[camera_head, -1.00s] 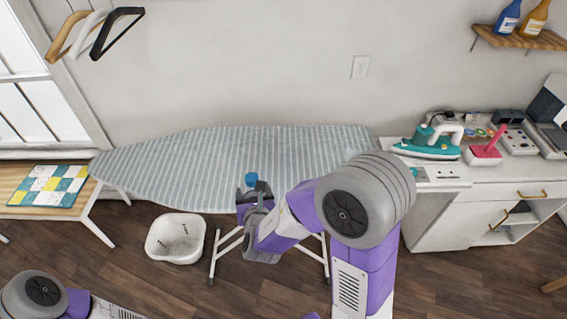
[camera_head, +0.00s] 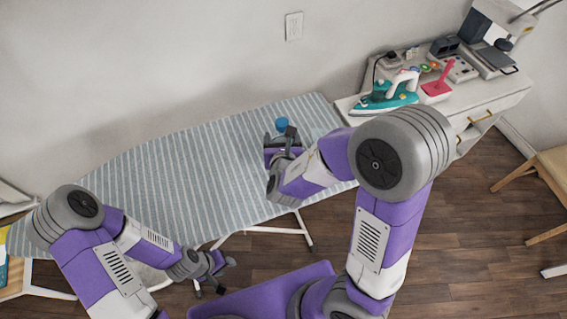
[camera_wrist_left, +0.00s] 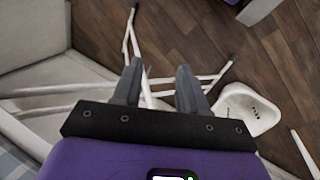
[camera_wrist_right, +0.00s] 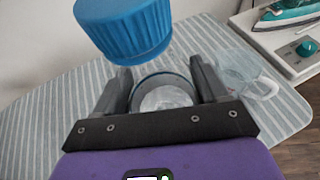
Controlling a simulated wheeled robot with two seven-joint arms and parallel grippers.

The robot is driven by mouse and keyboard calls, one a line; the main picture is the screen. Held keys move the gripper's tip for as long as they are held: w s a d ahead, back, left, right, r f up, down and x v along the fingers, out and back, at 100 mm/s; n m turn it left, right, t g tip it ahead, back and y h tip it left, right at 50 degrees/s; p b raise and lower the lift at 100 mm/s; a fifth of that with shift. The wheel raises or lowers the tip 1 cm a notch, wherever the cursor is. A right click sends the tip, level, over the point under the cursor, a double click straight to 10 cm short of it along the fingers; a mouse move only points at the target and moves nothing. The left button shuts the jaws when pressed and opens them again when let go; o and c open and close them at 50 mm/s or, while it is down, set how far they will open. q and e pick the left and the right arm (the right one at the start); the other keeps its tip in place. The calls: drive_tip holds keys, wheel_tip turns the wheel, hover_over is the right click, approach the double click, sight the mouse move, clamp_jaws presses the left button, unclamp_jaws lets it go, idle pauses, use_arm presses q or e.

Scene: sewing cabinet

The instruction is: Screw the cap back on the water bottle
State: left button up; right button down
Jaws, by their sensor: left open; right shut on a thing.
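The blue cap (camera_head: 281,123) shows just above my right gripper (camera_head: 281,145), over the right part of the ironing board. In the right wrist view, the ribbed blue cap (camera_wrist_right: 125,28) is large at the top. A clear round body, apparently the water bottle (camera_wrist_right: 165,97), is between the fingers of my right gripper (camera_wrist_right: 160,72), which is shut on it. I cannot tell whether the cap is seated on the bottle's neck. My left gripper (camera_head: 224,275) is open and empty, low in front of the board; its spread fingers (camera_wrist_left: 160,75) show in the left wrist view.
The striped ironing board (camera_head: 165,165) has much clear surface. Another clear object (camera_wrist_right: 245,75) shows right of the bottle. A teal iron (camera_head: 390,95) stands on the white cabinet (camera_head: 475,108) at the right. A white basket (camera_wrist_left: 245,108) is on the floor. A wooden chair (camera_head: 552,165) is at far right.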

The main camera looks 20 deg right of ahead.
use_arm(q)
drive_tip(key=shift+o, duration=0.3)
drive_tip(key=shift+s+a, duration=0.1)
drive_tip(key=shift+s, duration=0.1)
use_arm(e)
drive_tip(key=shift+s+r, duration=0.1)
drive_tip(key=shift+s, duration=0.1)
use_arm(q)
drive_tip(key=shift+o, duration=1.6)
drive_tip(key=shift+f, duration=0.25)
use_arm(e)
drive_tip(key=shift+w+r, duration=0.1)
drive_tip(key=shift+w, duration=0.15)
use_arm(q)
wheel_tip(320, 180, down, 9)
drive_tip(key=b, duration=0.9)
drive_tip(key=shift+r, duration=0.2)
use_arm(e)
drive_tip(key=r+m+g+h, duration=0.1)
drive_tip(key=w+a+r+m+g+h, duration=0.1)
drive_tip(key=m+h, duration=0.1)
drive_tip(key=a+r+m+g+h, duration=0.1)
drive_tip(key=m+h, duration=0.1)
drive_tip(key=shift+w+a+r, duration=0.25)
drive_tip(key=shift+w+r, duration=0.1)
drive_tip(key=shift+w, duration=0.05)
use_arm(q)
drive_tip(key=shift+w, duration=0.1)
